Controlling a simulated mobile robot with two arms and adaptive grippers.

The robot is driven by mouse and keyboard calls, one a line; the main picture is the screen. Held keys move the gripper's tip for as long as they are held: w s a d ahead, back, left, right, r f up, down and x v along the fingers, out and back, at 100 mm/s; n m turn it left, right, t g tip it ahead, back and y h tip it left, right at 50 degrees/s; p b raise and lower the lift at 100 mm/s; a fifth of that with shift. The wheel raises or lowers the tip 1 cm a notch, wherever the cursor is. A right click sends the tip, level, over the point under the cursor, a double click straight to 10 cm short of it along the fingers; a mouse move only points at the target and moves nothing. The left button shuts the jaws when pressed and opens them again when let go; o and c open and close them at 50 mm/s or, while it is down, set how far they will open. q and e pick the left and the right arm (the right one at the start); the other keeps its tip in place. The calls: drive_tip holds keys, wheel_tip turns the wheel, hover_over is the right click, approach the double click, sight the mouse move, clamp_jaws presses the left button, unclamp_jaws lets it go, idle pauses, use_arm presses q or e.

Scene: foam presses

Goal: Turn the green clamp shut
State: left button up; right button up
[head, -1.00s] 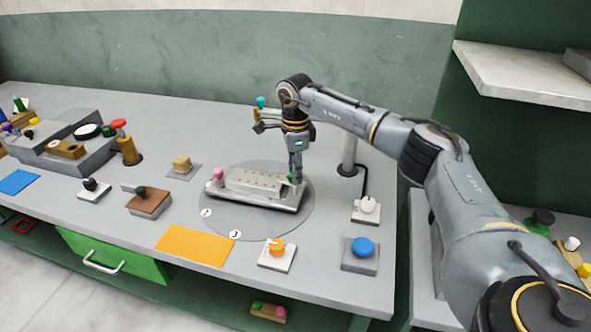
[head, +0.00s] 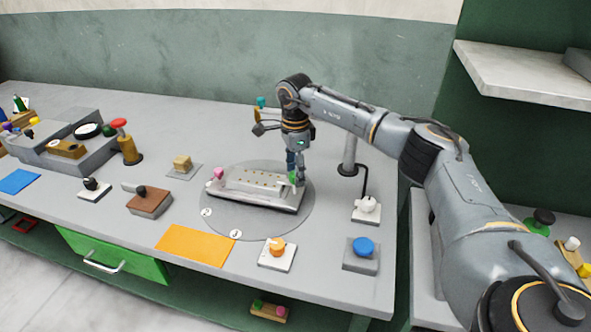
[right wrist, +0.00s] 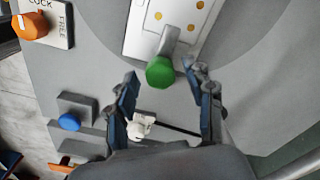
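The green clamp (head: 293,178) is at the right end of the pale plate (head: 257,182) on the round grey disc. In the right wrist view its green knob (right wrist: 160,71) sits on a short grey lever (right wrist: 170,42) that reaches over the plate's end. My right gripper (right wrist: 162,84) is open, with its blue-padded fingers apart. The knob lies between and just beyond the fingertips, with a visible gap on both sides. In the head view the right gripper (head: 296,176) points down at the clamp and partly covers it. My left gripper is not in view.
A pink-knobbed clamp (head: 218,173) is at the plate's left end. A white knob (head: 368,204), a blue button (head: 363,246) and an orange knob (head: 277,247) stand at the front right. A grey post (head: 349,155) rises close to the right of my gripper.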

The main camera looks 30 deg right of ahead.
wheel_tip(320, 180, up, 12)
idle(0.7)
idle(0.4)
